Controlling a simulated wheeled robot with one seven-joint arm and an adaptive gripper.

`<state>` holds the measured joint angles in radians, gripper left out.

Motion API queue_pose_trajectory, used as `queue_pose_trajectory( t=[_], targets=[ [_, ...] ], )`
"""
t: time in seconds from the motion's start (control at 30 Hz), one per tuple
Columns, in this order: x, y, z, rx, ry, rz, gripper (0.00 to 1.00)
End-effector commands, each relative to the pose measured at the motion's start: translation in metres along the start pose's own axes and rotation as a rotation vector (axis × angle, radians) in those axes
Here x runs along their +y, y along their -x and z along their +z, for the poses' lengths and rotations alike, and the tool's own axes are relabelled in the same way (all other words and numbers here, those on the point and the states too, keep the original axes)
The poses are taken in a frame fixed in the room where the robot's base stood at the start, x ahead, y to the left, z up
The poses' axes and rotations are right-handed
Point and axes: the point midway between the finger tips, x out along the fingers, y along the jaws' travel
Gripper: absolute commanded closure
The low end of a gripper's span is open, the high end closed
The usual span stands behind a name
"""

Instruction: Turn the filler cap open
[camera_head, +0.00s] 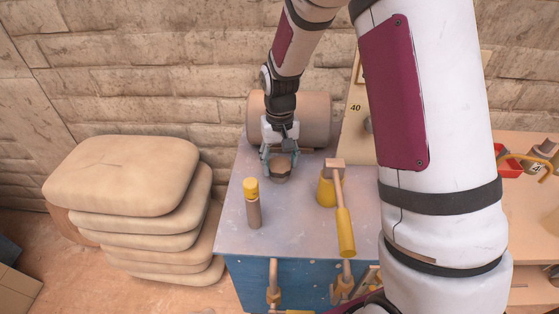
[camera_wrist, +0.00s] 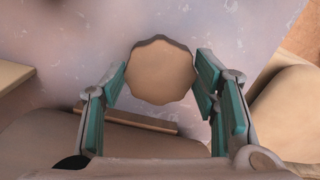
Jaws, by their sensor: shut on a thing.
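The filler cap (camera_head: 280,168) is a brown knob with a scalloped rim on the grey bench top, in front of a brown drum. In the wrist view the cap (camera_wrist: 161,70) shows from above as a tan scalloped disc. My gripper (camera_head: 279,172) reaches down over the cap from behind. In the wrist view my gripper (camera_wrist: 162,82) has its teal-padded fingers on the left and right of the cap, shut on it. The exact contact at the pads is hard to see.
The brown drum (camera_head: 310,112) is behind. Stacked sacks (camera_head: 125,180) lie left of the bench.

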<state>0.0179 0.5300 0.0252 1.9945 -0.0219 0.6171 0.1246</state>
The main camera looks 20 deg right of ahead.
Motion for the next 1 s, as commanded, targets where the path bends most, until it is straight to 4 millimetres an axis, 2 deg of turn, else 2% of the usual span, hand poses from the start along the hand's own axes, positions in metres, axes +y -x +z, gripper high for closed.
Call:
queue_pose_trajectory(
  t=[0.43, 1.0],
  targets=[
    [0.0010, 0.0000, 0.0002, -0.001, 0.284, -0.001, 0.73],
    [0.0012, -0.0001, -0.0001, -0.001, 0.354, 0.000, 0.73]
  ],
)
